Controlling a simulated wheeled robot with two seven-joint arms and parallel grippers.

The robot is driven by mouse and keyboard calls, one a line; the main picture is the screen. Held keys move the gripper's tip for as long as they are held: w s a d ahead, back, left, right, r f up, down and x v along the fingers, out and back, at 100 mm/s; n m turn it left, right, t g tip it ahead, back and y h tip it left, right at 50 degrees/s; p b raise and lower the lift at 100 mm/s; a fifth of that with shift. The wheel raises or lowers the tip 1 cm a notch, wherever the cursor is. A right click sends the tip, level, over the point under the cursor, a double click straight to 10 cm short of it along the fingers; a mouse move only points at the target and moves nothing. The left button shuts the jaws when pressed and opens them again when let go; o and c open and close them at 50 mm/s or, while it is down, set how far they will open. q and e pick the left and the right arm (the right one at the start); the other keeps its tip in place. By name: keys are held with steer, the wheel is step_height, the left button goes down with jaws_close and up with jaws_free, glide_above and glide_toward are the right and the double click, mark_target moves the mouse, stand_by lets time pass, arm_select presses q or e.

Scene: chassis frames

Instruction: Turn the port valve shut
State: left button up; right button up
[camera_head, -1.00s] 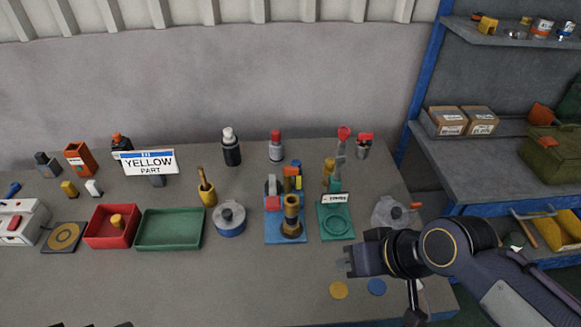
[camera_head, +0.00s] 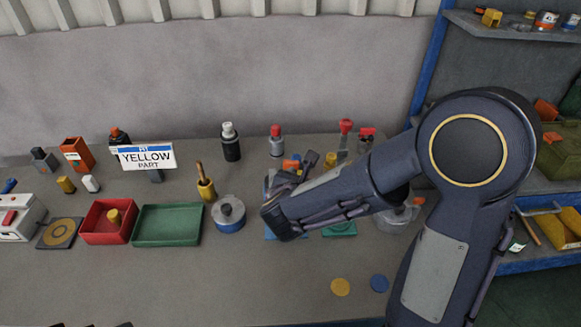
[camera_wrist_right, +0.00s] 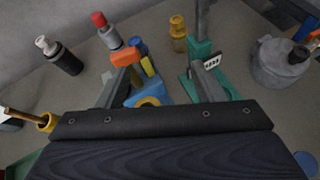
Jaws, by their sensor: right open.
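Two fixtures stand mid-table, mostly hidden by my right arm in the head view: a blue-based one (camera_head: 271,236) and a green-based one (camera_head: 340,231). I cannot tell which carries the port valve. In the right wrist view, the blue fixture (camera_wrist_right: 151,89) shows an orange rounded part (camera_wrist_right: 150,101) and a yellow part. The green fixture (camera_wrist_right: 205,85) has an upright post and a white label (camera_wrist_right: 212,62), unreadable here. My right gripper (camera_wrist_right: 157,76) is open, its fingers apart, over the blue fixture; contact cannot be told.
Bottles (camera_head: 230,142) line the back. Yellow (camera_head: 340,287) and blue (camera_head: 379,283) discs lie in front.

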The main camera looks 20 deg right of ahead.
mark_target(291, 164)
steer(key=w+a+n+t, duration=0.1)
steer(key=w+a+n+y, duration=0.1)
steer(key=a+n, duration=0.1)
steer(key=shift+w+a+f+t, duration=0.1)
steer(key=shift+a+f+t, duration=0.1)
steer(key=shift+a+t, duration=0.15)
steer(key=shift+w+n, duration=0.3)
steer(key=shift+w, duration=0.05)
steer(key=p+x, duration=0.1)
steer(key=x, duration=0.6)
steer(key=shift+w+d, duration=0.1)
steer(key=c, duration=1)
